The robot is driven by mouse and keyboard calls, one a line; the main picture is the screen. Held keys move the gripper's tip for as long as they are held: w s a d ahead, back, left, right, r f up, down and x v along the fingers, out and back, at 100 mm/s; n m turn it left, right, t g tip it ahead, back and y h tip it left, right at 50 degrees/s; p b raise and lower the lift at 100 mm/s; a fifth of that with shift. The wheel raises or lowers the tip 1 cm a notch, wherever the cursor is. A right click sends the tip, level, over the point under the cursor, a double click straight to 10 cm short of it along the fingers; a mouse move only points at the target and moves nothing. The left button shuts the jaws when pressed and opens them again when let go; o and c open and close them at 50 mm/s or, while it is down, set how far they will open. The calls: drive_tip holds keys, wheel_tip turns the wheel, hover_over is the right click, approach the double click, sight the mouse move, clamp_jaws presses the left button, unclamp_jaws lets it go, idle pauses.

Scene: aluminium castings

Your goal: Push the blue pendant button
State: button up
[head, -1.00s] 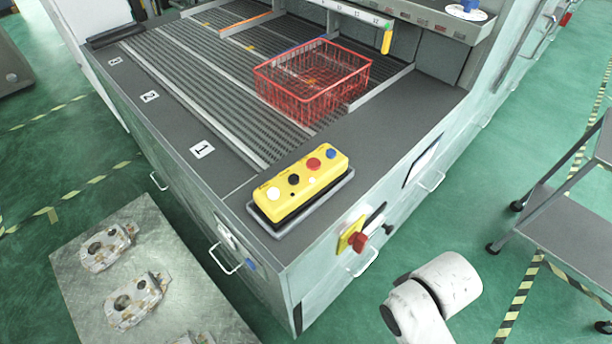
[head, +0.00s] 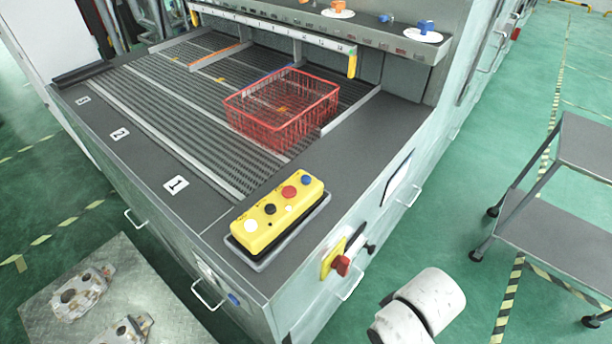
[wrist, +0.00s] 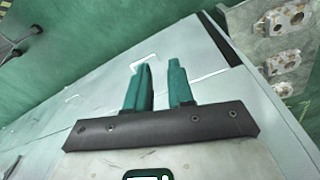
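The yellow pendant (head: 262,228) lies on a grey tray on the dark top of the machine, near its front corner. In a row on it are a white, a black, a red and a blue button. The blue button (head: 306,181) is at the far right end of the row. In the wrist view my gripper (wrist: 160,66) has two teal fingers, apart with a narrow empty gap between them. It faces the pale side of the machine. The pendant does not show in the wrist view. The fingers do not show in the head view; only a white arm link is there, lower right.
A red wire basket (head: 282,108) stands on the slatted bed behind the pendant. A red knob on a yellow plate (head: 333,258) sticks out of the machine's side. A grey shelf cart (head: 560,225) stands at the right, with open green floor between. Castings (head: 80,292) lie at lower left.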

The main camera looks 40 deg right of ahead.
clamp_jaws()
idle(1.4)
